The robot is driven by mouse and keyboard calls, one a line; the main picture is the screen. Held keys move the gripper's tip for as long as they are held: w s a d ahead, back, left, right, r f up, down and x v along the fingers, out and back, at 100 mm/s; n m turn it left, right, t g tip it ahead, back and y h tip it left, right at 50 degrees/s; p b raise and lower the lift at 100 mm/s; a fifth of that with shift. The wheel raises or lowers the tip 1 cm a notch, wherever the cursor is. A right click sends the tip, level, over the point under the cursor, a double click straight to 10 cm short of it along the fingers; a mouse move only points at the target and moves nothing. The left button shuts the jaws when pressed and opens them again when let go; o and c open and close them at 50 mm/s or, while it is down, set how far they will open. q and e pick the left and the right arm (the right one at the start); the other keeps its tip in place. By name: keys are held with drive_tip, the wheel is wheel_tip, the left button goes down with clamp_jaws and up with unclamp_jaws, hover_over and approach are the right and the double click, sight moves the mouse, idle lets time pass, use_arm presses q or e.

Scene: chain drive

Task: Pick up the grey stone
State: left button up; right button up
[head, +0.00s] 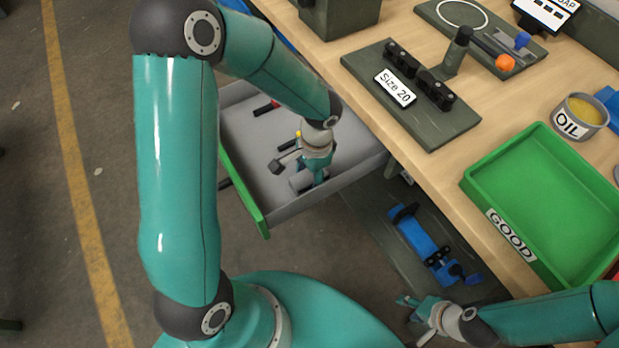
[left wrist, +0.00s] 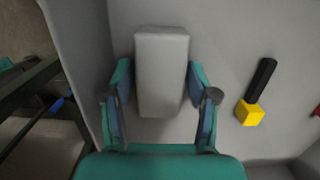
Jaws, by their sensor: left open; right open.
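The grey stone (left wrist: 162,72) is a pale grey block lying on the floor of the open drawer (head: 236,178). In the left wrist view it sits between the two fingers of my left gripper (left wrist: 160,88), with a gap visible on each side. My left gripper is open and also shows in the head view, reaching down into the drawer (head: 310,182). There the stone (head: 299,181) is partly hidden by the gripper. My right gripper (head: 415,309) is open and empty, at the lower right, beside the bench and away from the drawer.
A tool with a black handle and yellow head (left wrist: 250,113) lies right of the stone. The drawer's walls stand close around the gripper. The workbench above holds a green GOOD tray (head: 480,182), an OIL tin (head: 579,117) and a Size 20 fixture (head: 410,95).

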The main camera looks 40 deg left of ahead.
sight(309, 176)
use_arm(q)
clamp_jaws()
idle(0.3)
drive_tip(key=shift+r, duration=0.1)
wheel_tip(309, 176, up, 20)
drive_tip(key=p, duration=0.2)
idle(0.4)
